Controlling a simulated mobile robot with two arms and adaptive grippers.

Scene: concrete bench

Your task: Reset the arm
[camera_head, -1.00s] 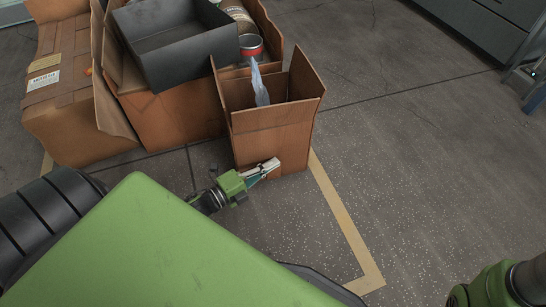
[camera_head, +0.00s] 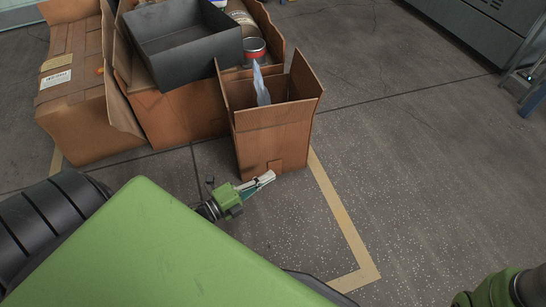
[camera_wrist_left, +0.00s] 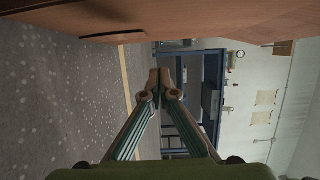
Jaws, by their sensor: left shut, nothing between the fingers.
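My left gripper (camera_head: 264,181) shows in the head view just in front of the small open cardboard box (camera_head: 270,137), low near the floor. Its fingers are together with nothing between them. In the left wrist view the closed fingertips (camera_wrist_left: 165,78) meet at the middle, and a brown box panel (camera_wrist_left: 200,18) runs across the top of that view. Only a green part of my right arm (camera_head: 495,290) shows at the lower right corner; its gripper is out of view.
A pale blue item (camera_head: 261,84) stands in the small box. Tan tape (camera_head: 335,210) marks the floor.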

